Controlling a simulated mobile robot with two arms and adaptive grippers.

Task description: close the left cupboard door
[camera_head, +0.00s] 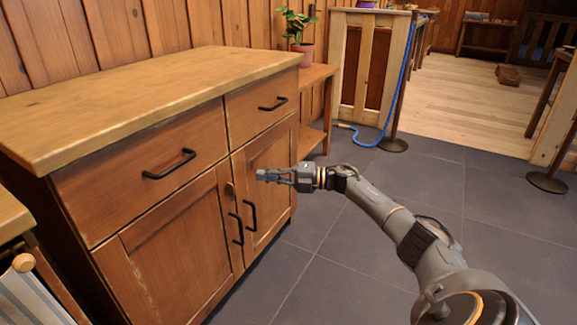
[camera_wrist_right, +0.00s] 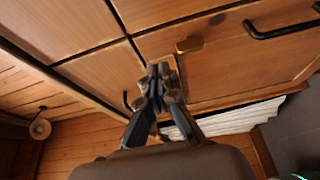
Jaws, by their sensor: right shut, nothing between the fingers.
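The wooden cupboard has a left door (camera_head: 170,255) and a right door (camera_head: 270,178), each with a black upright handle near the middle seam. The left door looks flush or nearly flush with the front; I cannot tell whether a small gap remains. My left gripper is out of view.
Two drawers with black handles (camera_head: 168,163) sit above the doors. A potted plant (camera_head: 298,32) stands on a side table behind. A blue rope (camera_head: 395,90) hangs by a post at the back. Grey tiled floor (camera_head: 330,250) before the cupboard is clear.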

